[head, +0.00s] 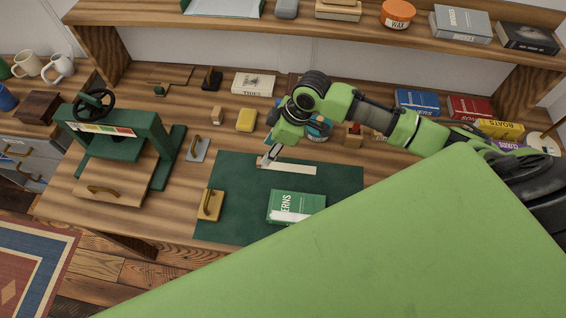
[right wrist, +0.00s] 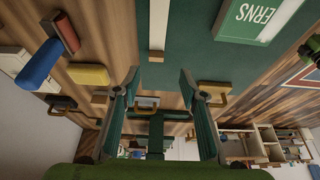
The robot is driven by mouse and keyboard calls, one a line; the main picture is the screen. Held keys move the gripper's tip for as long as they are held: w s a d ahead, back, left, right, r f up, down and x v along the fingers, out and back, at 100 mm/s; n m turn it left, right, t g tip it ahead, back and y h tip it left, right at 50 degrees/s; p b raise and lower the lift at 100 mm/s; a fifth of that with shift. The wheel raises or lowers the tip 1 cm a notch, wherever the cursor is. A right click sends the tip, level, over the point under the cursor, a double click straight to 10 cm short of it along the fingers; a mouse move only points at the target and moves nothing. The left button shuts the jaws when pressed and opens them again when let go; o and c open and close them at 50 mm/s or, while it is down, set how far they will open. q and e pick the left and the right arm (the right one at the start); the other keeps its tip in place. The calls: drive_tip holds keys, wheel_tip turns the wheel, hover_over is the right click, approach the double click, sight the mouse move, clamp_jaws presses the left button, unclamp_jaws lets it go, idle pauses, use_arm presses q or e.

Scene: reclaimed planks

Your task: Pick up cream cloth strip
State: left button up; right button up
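The cream cloth strip (head: 295,168) lies flat along the far part of the green mat (head: 340,185). In the right wrist view the strip (right wrist: 159,24) runs down from the top edge, its near end just ahead of my fingers. My right gripper (head: 265,160) is at the strip's left end in the head view. In the right wrist view the gripper (right wrist: 159,75) is open, with nothing between its fingers. I cannot tell whether a finger touches the strip. My left gripper is not in view.
A green book (head: 297,200) lies on the mat close to the strip. A brass-handled block (head: 210,205) stands at the mat's left edge. A large light-green surface hides the lower right.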

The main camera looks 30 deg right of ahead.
sight(259, 160)
drive_tip(key=x, duration=0.2)
drive_tip(key=p+x, duration=0.1)
drive_tip(key=x, duration=0.1)
drive_tip(key=shift+w, duration=0.25)
drive_tip(key=x, duration=0.3)
drive_tip(key=shift+w+d+f, duration=0.1)
drive_tip(key=shift+w+f, duration=0.05)
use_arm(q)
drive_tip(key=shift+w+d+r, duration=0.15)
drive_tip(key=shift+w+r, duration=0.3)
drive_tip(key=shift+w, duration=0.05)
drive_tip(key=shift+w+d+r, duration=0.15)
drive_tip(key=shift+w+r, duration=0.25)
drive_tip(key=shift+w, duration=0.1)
use_arm(e)
drive_tip(key=shift+f, duration=0.25)
drive_tip(key=c, duration=0.9)
